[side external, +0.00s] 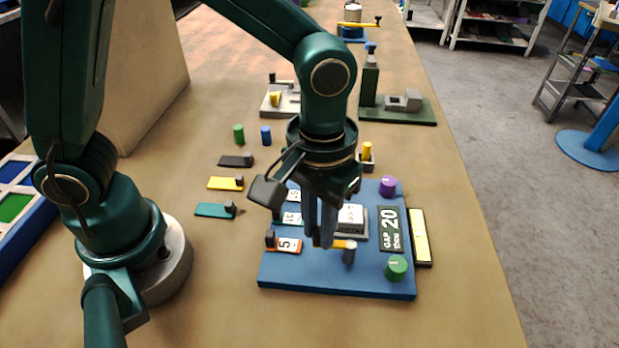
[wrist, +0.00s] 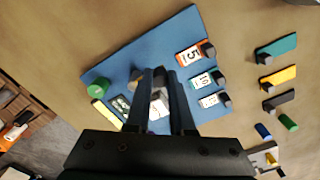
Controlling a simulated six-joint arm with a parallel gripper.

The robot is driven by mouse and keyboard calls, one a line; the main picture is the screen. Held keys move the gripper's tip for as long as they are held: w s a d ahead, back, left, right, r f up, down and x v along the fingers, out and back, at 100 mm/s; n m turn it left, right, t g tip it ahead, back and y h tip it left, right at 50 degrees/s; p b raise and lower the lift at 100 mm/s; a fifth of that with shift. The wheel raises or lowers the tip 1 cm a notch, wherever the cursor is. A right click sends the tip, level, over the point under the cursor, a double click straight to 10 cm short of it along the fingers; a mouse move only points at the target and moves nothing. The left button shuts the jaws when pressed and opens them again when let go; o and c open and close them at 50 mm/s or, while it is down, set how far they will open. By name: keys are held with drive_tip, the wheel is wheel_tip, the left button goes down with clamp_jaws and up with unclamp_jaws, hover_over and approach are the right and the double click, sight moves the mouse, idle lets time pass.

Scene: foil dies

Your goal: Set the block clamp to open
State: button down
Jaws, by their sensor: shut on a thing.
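The block clamp shows on the blue board (side external: 300,275). It has a white block (side external: 352,214) in a grey seat and a short yellow lever (side external: 343,244) at a grey post (side external: 349,255) in front. My gripper (side external: 321,243) points down over the board, its fingers close together at the lever's left end. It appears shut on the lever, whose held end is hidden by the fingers. In the wrist view my gripper (wrist: 170,75) covers part of the clamp, and the white block (wrist: 157,105) shows between the fingers.
The board also carries an orange "5" tile (side external: 286,246), a "GAP 20" sign (side external: 390,229), a green knob (side external: 396,267) and a purple knob (side external: 388,186). Teal (side external: 214,210), yellow (side external: 224,183) and black (side external: 234,161) pieces lie to the left. The table in front is clear.

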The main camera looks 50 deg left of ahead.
drive_tip(key=c, duration=0.8)
unclamp_jaws()
drive_tip(key=shift+r, duration=2.6)
drive_tip(key=shift+w, duration=0.1)
drive_tip(key=shift+s+a+r+m+t, duration=0.35)
drive_tip(key=shift+s+a+r+t, duration=0.5)
drive_tip(key=shift+a, duration=1.1)
drive_tip(key=shift+s+a+r+m+t, duration=0.3)
drive_tip(key=shift+s+a+r+t, duration=0.5)
drive_tip(key=shift+a, duration=1.2)
drive_tip(key=shift+s+a+r+m+t, duration=0.45)
drive_tip(key=shift+s+a+t, duration=0.7)
drive_tip(key=shift+a, duration=0.8)
